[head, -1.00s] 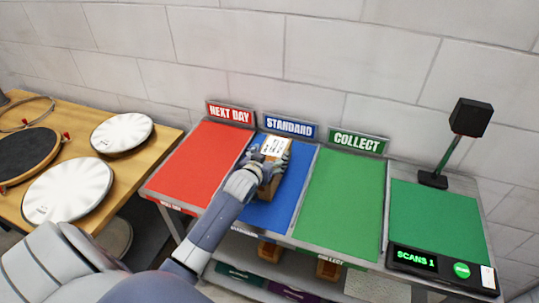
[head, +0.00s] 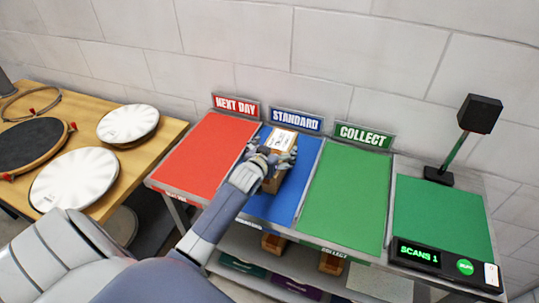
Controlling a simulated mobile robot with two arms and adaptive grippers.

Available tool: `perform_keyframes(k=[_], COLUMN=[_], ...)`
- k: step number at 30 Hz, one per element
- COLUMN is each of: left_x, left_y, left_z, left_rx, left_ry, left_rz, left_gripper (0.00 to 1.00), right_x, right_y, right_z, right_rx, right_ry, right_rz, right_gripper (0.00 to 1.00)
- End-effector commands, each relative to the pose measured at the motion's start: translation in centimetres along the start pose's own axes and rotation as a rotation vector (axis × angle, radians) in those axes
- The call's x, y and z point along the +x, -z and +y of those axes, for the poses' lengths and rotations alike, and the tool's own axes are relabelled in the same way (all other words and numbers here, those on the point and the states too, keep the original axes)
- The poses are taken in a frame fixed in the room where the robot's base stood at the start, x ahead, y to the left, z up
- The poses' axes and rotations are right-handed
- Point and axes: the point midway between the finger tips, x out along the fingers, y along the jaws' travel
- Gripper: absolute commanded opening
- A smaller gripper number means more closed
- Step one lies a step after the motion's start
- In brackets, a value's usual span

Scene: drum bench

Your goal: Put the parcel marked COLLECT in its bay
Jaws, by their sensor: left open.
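A brown box parcel (head: 283,140) with a white label on top is at the blue STANDARD bay (head: 292,201); the label print is too small to read. My left gripper (head: 274,158) is open around or beside the parcel, its fingers partly hiding the box. Contact between them cannot be told. The green COLLECT bay (head: 344,205) lies just to the right, empty, with its sign (head: 363,135) behind it. My right gripper is not in view.
The red NEXT DAY bay (head: 207,157) is empty at the left. On the right stand a green scanner pad (head: 443,218), a display (head: 416,254) reading SCANS 1 and a black scanner head (head: 480,113) on a post. Brown boxes (head: 331,263) sit below the bays. Drums (head: 74,180) lie on the wooden bench.

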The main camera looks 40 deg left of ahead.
Motion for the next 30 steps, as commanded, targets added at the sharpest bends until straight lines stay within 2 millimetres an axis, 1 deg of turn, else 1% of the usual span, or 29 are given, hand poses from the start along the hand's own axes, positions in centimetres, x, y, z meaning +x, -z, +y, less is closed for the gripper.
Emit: perform_keyframes(k=[5, 15, 19, 24, 25, 26, 29, 30], left_x=[-2.1, -7.8, -9.7, -11.2, -11.4, -11.5, -11.4, -11.3], left_y=[-0.2, -0.3, -0.3, -0.2, -0.2, -0.1, -0.1, -0.1], left_z=[0.0, 0.0, 0.0, 0.0, 0.0, 0.0, -0.1, -0.1], left_rx=[0.0, -0.001, -0.001, -0.001, 0.0, 0.0, 0.004, 0.004], left_ry=[-0.001, 0.0, 0.001, 0.001, 0.001, 0.001, -0.004, -0.008], left_rz=[-0.001, -0.002, -0.003, -0.003, -0.002, -0.002, 0.004, 0.006], left_gripper=[0.93, 0.93, 0.93, 0.93, 0.97, 0.97, 0.97, 0.97], right_x=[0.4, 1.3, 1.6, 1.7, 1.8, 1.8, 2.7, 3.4], right_y=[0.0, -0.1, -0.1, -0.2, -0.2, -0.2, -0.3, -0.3], right_z=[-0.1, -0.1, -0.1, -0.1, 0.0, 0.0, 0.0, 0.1], right_rx=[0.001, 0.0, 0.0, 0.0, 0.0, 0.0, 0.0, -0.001], right_ry=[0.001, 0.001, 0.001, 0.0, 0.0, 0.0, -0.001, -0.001], right_rz=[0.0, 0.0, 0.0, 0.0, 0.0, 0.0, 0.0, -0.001], right_gripper=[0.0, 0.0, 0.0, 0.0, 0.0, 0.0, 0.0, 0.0])
